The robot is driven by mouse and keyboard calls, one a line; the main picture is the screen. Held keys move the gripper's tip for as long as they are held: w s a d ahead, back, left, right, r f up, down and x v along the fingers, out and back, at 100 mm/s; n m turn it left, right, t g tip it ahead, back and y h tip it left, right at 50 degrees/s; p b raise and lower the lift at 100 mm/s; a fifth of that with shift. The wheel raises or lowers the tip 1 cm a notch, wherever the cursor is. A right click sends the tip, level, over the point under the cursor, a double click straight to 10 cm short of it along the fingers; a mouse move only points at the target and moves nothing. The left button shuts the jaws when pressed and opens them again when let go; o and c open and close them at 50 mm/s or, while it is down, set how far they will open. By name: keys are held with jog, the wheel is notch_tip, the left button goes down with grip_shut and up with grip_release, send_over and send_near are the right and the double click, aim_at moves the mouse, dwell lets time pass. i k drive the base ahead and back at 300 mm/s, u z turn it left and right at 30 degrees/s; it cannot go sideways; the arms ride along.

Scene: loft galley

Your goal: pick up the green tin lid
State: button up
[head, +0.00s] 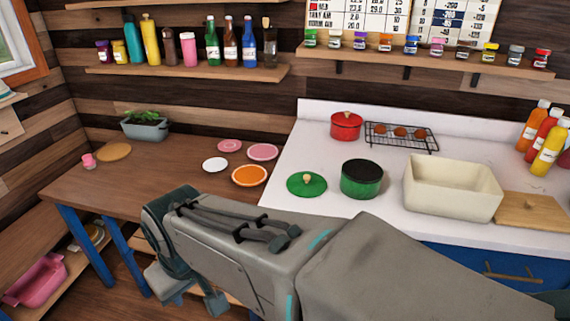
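The green tin lid (307,184) lies flat on the white counter near its left edge, with its pale wooden knob facing up. It is just left of the green pot (361,179), and a small gap separates them. My arm crosses the lower middle of the head view, in front of the counter. My gripper (188,290) is at the arm's left end, low in front of the wooden table and well left of and nearer than the lid. Its fingers are partly hidden, and I cannot tell their opening. The lid is fully visible.
The white counter (310,130) also holds a red pot (346,126), a wire rack (401,137), a cream basin (452,188), a wooden board (532,211) and sauce bottles (549,147). The wooden table (130,188) has plates, including an orange one (249,175), and a planter (145,128).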

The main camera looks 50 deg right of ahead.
aim_at(303, 184)
jog(key=z, duration=1)
jog(key=i, duration=0.85)
jog(key=z, duration=1)
